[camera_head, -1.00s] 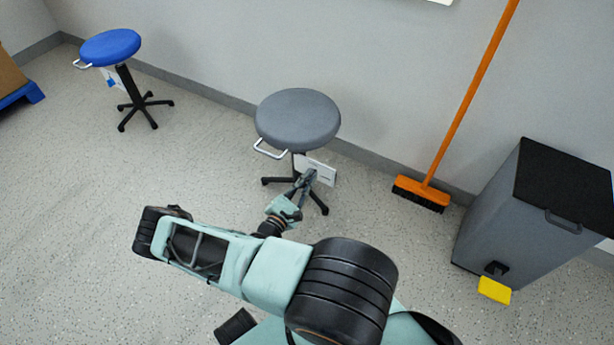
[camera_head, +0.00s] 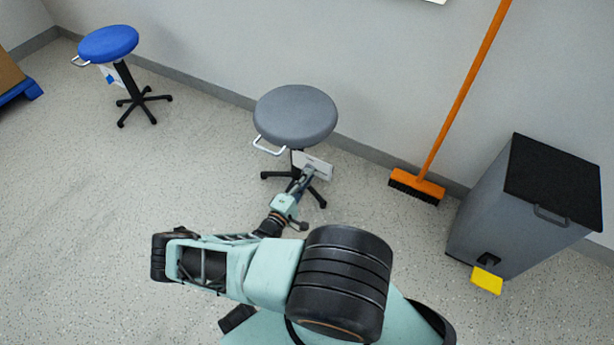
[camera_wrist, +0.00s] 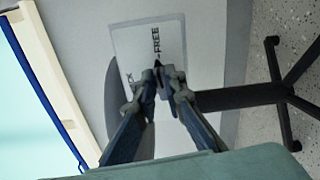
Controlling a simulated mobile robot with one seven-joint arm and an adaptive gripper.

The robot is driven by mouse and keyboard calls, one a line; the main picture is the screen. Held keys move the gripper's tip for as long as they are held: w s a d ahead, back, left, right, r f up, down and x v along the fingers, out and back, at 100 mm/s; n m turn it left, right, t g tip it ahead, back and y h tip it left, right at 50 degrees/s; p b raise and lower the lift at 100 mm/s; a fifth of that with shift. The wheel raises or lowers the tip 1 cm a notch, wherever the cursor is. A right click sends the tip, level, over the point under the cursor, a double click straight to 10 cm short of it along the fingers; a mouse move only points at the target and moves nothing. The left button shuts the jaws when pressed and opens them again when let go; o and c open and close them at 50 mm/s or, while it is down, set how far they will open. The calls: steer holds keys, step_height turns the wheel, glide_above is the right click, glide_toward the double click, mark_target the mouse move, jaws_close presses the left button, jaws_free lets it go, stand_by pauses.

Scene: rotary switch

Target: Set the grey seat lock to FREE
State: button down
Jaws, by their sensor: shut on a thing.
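The grey stool (camera_head: 295,115) stands in the middle of the head view, with a white lock plate (camera_head: 322,168) below its seat. The plate (camera_wrist: 142,40) also shows in the wrist view, turned sideways, with the word FREE (camera_wrist: 155,40) near the fingertips and a second label, partly covered, ending in CK. My gripper (camera_head: 304,177) reaches the plate from the front. In the wrist view its fingertips (camera_wrist: 160,76) are closed together at the plate, on the lock's small dark knob. The fingers hide most of the knob, so its exact angle is hard to tell.
A blue stool (camera_head: 108,43) stands at the back left. An orange broom (camera_head: 455,110) leans on the wall at right, beside a grey bin (camera_head: 500,220) with a yellow pedal (camera_head: 487,280). The stool's dark legs (camera_wrist: 285,90) are close to my gripper.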

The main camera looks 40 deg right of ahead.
steer(key=shift+f+m, duration=0.1)
steer(key=shift+m, duration=0.6)
steer(key=c, duration=2)
jaws_free()
step_height(320, 180, up, 10)
steer(key=shift+r, duration=0.1)
